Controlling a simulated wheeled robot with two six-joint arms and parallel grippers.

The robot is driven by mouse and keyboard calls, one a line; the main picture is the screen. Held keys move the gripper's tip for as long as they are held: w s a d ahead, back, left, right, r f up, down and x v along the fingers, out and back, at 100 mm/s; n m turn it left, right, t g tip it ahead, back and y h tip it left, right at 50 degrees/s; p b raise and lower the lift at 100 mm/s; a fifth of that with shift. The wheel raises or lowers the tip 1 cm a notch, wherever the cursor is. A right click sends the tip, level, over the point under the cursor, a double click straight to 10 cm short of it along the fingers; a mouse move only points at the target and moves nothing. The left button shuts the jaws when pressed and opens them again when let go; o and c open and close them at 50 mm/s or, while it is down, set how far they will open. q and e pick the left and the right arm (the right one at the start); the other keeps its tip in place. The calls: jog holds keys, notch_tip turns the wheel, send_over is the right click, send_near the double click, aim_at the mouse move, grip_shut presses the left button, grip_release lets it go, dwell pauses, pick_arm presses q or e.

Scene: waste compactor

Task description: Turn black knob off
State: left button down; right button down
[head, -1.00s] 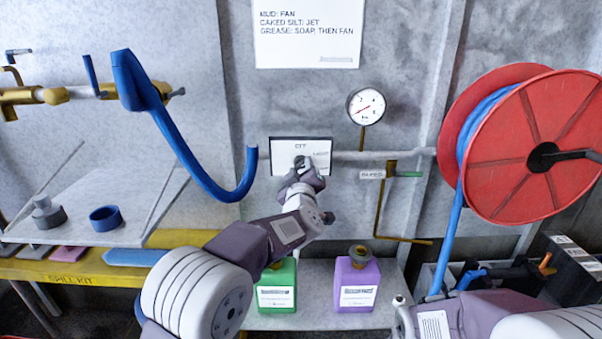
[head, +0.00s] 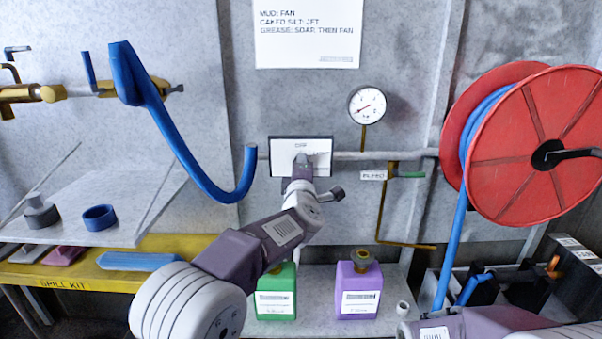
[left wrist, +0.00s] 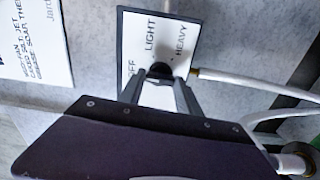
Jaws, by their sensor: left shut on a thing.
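The white panel (head: 318,147) on the back wall carries a black knob, which my left gripper mostly hides in the head view. In the left wrist view the black knob (left wrist: 160,71) sits between my fingertips on the panel. The words LIGHT, HEAVY and OFF are around it, with OFF at the left. My left gripper (left wrist: 161,84) is shut on the knob; in the head view it (head: 301,164) reaches the panel from below. The knob's pointer is hidden, so its setting cannot be read. My right arm shows only at the lower right, without its fingers.
A pressure gauge (head: 367,105) is right of the panel, above a grey pipe. A red hose reel (head: 515,180) stands at right, and a blue hooked hose (head: 190,160) hangs close left. Green (head: 276,300) and purple (head: 358,295) jugs stand below.

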pick_arm(q)
jog(key=shift+f+n, duration=0.1)
jog(key=shift+n, duration=0.4)
jog(key=c, duration=0.8)
grip_release()
jog(key=shift+c, duration=0.2)
jog(key=s, duration=0.9)
